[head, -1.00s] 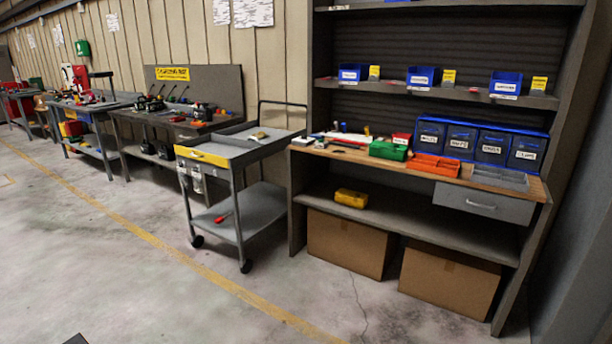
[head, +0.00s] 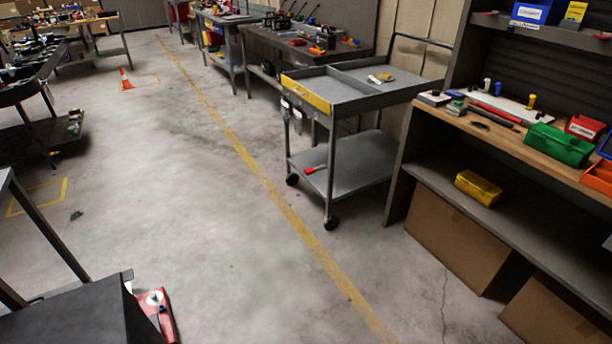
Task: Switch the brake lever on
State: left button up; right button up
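I cannot pick out the brake lever with certainty. Several thin dark levers or handles (head: 303,11) stand up from a far grey workbench (head: 262,42) at the top of the head view, too small to tell apart. A red part with a round pale disc (head: 155,300) shows at the bottom left, beside a dark flat surface (head: 65,318); what it belongs to is cut off by the frame. Neither of my grippers is in view.
A grey cart (head: 350,97) with a yellow front edge stands right of centre. A shelved workbench (head: 425,125) with bins and boxes fills the right. More benches and an orange cone (head: 126,79) are at the far left. The middle floor, with its yellow line (head: 245,155), is clear.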

aim_at(308, 171)
jog(key=i, duration=0.8)
jog(key=i+j+z, duration=0.1)
jog(key=i, duration=0.7)
jog(key=i+j, duration=0.15)
jog(key=i, duration=0.65)
jog(key=i+j+z, duration=0.1)
jog(key=i, duration=0.7)
